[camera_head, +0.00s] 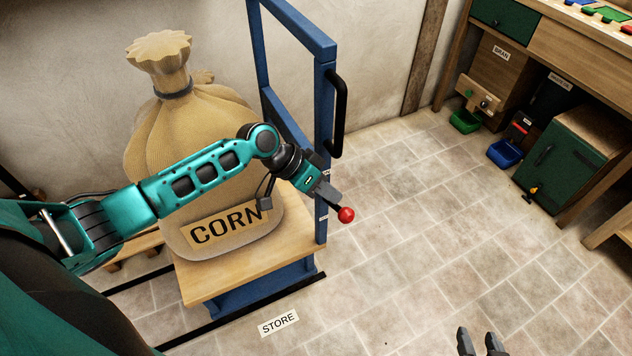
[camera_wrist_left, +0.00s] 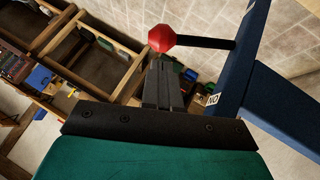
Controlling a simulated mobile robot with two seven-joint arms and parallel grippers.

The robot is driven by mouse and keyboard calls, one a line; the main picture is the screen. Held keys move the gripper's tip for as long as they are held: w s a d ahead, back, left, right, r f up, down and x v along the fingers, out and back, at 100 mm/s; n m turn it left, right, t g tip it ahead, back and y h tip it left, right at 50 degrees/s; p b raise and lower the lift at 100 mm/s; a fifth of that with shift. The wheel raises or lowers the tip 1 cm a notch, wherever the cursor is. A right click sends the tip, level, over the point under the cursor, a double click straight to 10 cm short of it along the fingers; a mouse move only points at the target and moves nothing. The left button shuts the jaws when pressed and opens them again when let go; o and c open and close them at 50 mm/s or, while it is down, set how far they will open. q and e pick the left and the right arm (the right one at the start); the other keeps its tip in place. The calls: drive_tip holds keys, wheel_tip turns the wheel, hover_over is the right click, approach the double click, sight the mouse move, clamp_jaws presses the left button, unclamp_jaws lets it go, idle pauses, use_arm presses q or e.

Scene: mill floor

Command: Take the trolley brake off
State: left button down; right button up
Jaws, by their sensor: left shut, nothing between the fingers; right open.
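The trolley has a blue upright frame (camera_head: 322,105), a black push handle (camera_head: 338,115) and a wooden deck (camera_head: 255,275). The brake lever ends in a red knob (camera_head: 346,215) at the frame's right side. In the left wrist view the red knob (camera_wrist_left: 162,38) sits on a dark rod (camera_wrist_left: 205,42) running to the blue post. A small label (camera_wrist_left: 213,99), apparently "ON", is on the post. My left gripper (camera_head: 330,196) is shut and empty, its tips right at the knob; whether they touch I cannot tell. My right gripper (camera_head: 480,340) is open and empty over the floor.
A large corn sack (camera_head: 195,130) stands on the deck behind my left arm. A "STORE" label (camera_head: 279,323) is on the floor beside a black line. A bench with a green cabinet (camera_head: 570,165) and coloured bins stands at right. The tiled floor between is clear.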

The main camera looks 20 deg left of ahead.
sight(336, 207)
use_arm(q)
drive_tip(key=shift+x, duration=1.45)
use_arm(e)
drive_tip(key=shift+f, duration=0.2)
use_arm(q)
drive_tip(key=shift+d, duration=0.1)
use_arm(e)
drive_tip(key=shift+s+r, duration=0.1)
